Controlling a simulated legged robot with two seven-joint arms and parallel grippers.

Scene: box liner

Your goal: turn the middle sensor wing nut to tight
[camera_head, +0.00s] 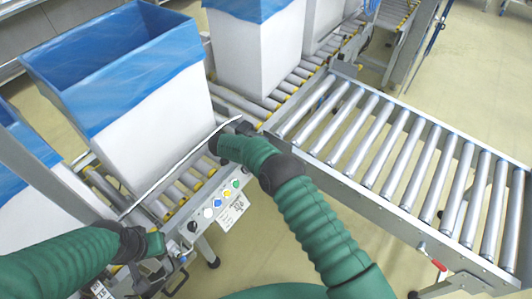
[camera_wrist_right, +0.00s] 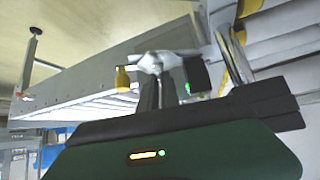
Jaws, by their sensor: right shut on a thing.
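The wing nut (camera_wrist_right: 153,60) is a light metal piece at the upper middle of the right wrist view. My right gripper (camera_wrist_right: 160,82) reaches up to it with two dark fingers and is shut on it. A black sensor block (camera_wrist_right: 196,76) with a green light sits just right of the nut. In the head view my right gripper (camera_head: 242,127) is at the conveyor's side rail beside the lined box, and the arm hides the nut. My left gripper (camera_head: 152,275) is low at the left, partly hidden by its own arm; its jaws are unclear.
A white box with a blue liner (camera_head: 150,100) stands on the rollers at left, another lined box (camera_head: 255,50) behind it. A roller conveyor (camera_head: 400,160) runs along the right. A button panel (camera_head: 218,203) hangs on the near side. A yellow fitting (camera_wrist_right: 122,78) is left of the nut.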

